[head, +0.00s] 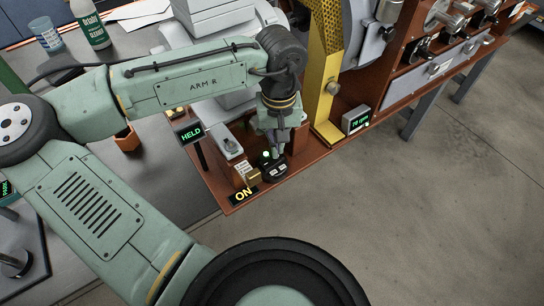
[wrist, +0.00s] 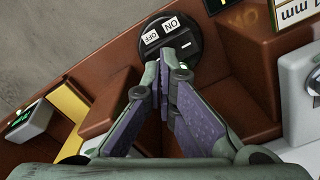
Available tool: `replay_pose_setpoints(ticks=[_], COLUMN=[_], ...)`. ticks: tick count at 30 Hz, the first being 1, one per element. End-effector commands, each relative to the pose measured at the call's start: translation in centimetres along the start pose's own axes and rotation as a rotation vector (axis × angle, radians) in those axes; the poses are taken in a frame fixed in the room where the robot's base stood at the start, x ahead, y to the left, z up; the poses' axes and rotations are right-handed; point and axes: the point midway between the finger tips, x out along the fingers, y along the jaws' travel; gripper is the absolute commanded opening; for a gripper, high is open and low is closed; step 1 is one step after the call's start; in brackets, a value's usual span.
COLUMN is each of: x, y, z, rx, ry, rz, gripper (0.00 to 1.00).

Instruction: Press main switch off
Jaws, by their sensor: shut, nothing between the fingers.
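The main switch (wrist: 190,38) is a round black disc with white ON and OFF labels, on a brown base in the wrist view. In the head view it sits near the front corner of the brown bench (head: 275,172), with a lit green spot beside it. In the head view my gripper (head: 271,148) points down over the switch. I cannot tell whether the tips touch it.
A green HELD display (head: 191,134) stands left of the switch. A yellow perforated upright (head: 325,80) and a small rpm display (head: 356,120) stand to the right. The roaster's machinery (head: 440,30) is behind right. Open floor (head: 420,210) lies at the front right.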

Motion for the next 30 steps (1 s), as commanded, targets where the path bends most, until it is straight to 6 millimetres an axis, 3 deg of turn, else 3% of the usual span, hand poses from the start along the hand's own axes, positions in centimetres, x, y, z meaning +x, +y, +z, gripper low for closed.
replay_pose_setpoints(ticks=[30], x=[0.85], y=[0.0], z=[0.01], rx=[0.0], ry=[0.0], rz=[0.0], gripper=[0.0])
